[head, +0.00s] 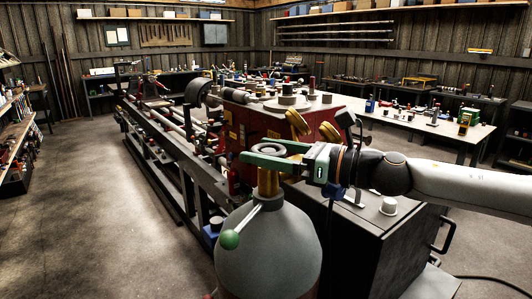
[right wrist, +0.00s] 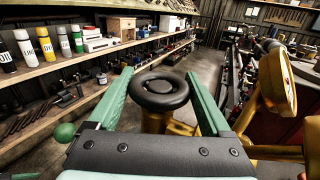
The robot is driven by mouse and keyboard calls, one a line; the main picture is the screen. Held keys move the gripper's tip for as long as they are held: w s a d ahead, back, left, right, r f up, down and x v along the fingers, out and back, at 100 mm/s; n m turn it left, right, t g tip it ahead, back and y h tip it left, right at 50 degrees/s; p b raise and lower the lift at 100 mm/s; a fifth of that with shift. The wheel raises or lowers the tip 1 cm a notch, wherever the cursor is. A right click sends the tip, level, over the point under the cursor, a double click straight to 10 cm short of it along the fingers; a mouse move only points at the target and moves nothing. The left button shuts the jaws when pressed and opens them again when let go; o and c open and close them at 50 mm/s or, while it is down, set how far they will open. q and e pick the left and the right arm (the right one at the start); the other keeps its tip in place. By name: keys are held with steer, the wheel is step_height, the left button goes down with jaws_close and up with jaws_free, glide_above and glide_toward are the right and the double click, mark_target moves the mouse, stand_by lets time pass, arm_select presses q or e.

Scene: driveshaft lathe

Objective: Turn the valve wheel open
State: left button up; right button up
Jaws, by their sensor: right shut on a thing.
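The valve wheel (right wrist: 160,95) is a dark round ring with a hollow centre, on top of a brass valve (head: 268,183). The valve stands on the neck of a grey gas cylinder (head: 268,242). My right gripper (head: 262,153) reaches in from the right at the height of the wheel. In the right wrist view its green fingers (right wrist: 160,74) lie on either side of the wheel, shut on it. A rod with a green ball (head: 230,239) sticks out from the valve in front of the cylinder. My left gripper is not in view.
Yellow-rimmed gauges (head: 298,123) stand just beyond the gripper. A dark cabinet (head: 375,240) is right of the cylinder, and a long lathe (head: 165,145) with a red housing runs behind. Open floor (head: 90,210) lies to the left.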

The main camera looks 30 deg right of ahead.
steer(key=shift+n+g+y+p, duration=0.35)
steer(key=shift+n+g+y, duration=0.6)
steer(key=shift+y, duration=0.25)
steer(key=o, duration=1.2)
steer(key=shift+c, duration=0.2)
